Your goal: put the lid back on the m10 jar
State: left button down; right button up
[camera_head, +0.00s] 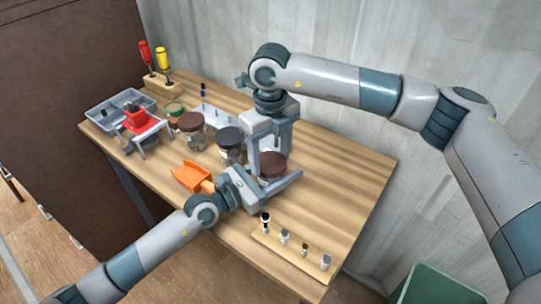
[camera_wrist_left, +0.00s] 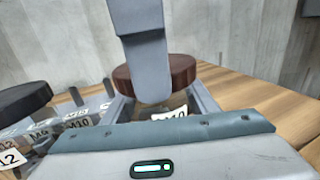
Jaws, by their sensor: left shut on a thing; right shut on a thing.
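The m10 jar (camera_wrist_left: 168,115) stands at the table's right part, with part of its white label showing in the left wrist view. My left gripper (camera_head: 273,180) is shut on the jar from the front, its fingers on either side. A brown lid (camera_head: 271,167) is at the jar's top; it also shows in the left wrist view (camera_wrist_left: 184,72). My right gripper (camera_head: 270,157) points down from above and is shut on the lid. One right finger hides part of the lid and jar, so I cannot tell if the lid is fully seated.
Black-lidded (camera_head: 231,142) and brown-lidded (camera_head: 191,127) jars stand close left. An orange scoop (camera_head: 190,177) lies by my left wrist. A rack of small parts (camera_head: 290,252) is in front. A grey tray (camera_head: 101,113) and a red-topped device (camera_head: 140,121) are far left.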

jog(key=o, duration=1.2)
jog(key=shift+r, duration=0.1)
notch_tip(320, 180, up, 12)
jog(key=shift+f, duration=0.1)
pick_arm(q)
jog(key=c, duration=0.6)
grip_release()
jog(key=shift+c, duration=0.2)
jog(key=shift+a, duration=0.1)
